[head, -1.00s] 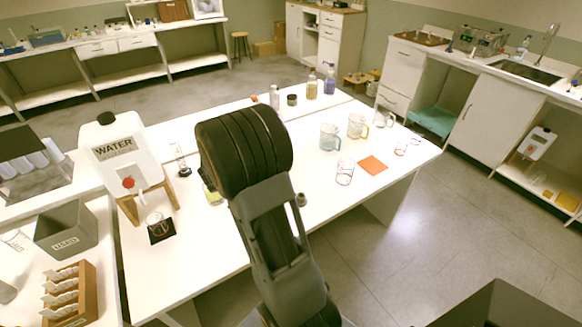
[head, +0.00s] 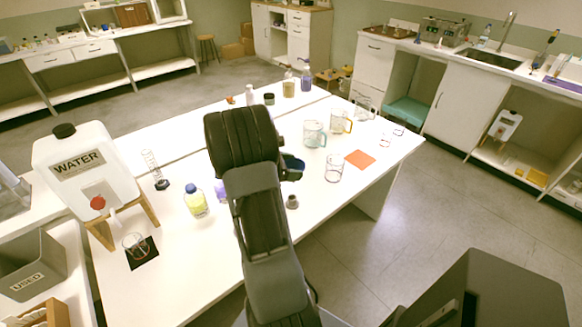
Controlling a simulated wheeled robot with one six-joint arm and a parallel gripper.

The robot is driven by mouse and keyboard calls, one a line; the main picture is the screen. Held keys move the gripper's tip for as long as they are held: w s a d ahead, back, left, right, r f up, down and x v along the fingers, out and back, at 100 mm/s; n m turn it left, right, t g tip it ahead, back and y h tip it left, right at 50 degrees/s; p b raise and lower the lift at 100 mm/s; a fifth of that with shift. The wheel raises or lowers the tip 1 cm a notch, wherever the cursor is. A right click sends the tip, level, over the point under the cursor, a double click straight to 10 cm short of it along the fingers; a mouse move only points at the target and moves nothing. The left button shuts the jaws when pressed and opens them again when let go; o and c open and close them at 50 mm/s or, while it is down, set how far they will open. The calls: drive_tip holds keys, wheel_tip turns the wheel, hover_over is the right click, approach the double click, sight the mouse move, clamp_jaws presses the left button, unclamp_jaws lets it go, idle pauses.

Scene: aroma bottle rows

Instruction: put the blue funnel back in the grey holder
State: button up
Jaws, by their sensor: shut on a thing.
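My arm rises through the middle of the head view, and its bulky black joint covers part of the table. My gripper (head: 289,174) shows only in part, as a dark shape at the right of this joint. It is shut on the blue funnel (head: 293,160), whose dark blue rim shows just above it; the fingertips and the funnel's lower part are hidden. A small grey round piece, which looks like the grey holder (head: 292,202), stands on the white table below the funnel in the picture. The funnel is apart from it.
A clear beaker (head: 334,168), a teal jug (head: 314,134) and an orange mat (head: 360,159) are to the right. A white water tank (head: 85,170) stands at the left.

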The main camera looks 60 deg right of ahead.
drive_tip(key=shift+w+a, duration=0.1)
drive_tip(key=shift+a, duration=0.05)
drive_tip(key=shift+f+b, duration=1.85)
drive_tip(key=shift+f, duration=1.1)
drive_tip(key=shift+f+b, duration=1.35)
drive_tip(key=shift+f, duration=1.1)
drive_tip(key=o, duration=0.9)
drive_tip(key=v, duration=0.7)
drive_tip(key=shift+a, duration=0.15)
drive_tip(key=shift+w+r, duration=0.1)
drive_tip(key=shift+w, duration=0.05)
